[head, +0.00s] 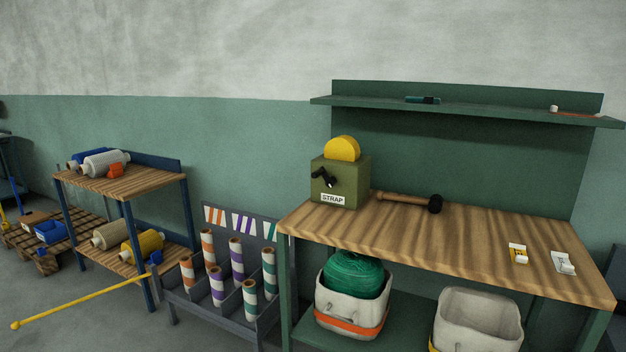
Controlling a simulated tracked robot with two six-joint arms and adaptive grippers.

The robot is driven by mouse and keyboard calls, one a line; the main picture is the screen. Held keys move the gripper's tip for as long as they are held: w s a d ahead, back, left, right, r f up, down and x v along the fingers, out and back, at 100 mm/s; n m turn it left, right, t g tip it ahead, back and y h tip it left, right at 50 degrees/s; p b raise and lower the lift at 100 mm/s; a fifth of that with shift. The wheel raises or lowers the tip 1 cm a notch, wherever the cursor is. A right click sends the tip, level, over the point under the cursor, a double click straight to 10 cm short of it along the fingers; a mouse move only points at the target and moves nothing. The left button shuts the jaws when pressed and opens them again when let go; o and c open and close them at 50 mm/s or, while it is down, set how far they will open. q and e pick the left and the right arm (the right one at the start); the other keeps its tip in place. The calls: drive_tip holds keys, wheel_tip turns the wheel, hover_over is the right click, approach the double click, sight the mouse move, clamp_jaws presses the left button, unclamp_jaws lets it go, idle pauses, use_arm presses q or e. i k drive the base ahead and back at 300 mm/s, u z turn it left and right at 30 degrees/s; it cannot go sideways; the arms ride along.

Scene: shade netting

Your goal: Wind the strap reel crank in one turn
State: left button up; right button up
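The strap reel is an olive-green box (349,180) with a white STRAP label (333,199). It stands on the left end of the wooden workbench (460,238). A yellow disc (342,149) sticks up from its top. A small black crank (323,177) is on its front face, toward the left. Its exact angle is hard to tell at this size. Neither of my grippers is in the head view, and nothing touches the crank.
A mallet (410,199) lies right of the reel. Two small buckle-like items, one yellow-white (518,253) and one white (563,262), lie at the bench's right. A shelf (480,109) overhangs the back. A yellow pole (85,301) extends at lower left. The bench middle is clear.

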sight(331, 181)
drive_tip(key=u, duration=0.3)
drive_tip(key=i, duration=0.9)
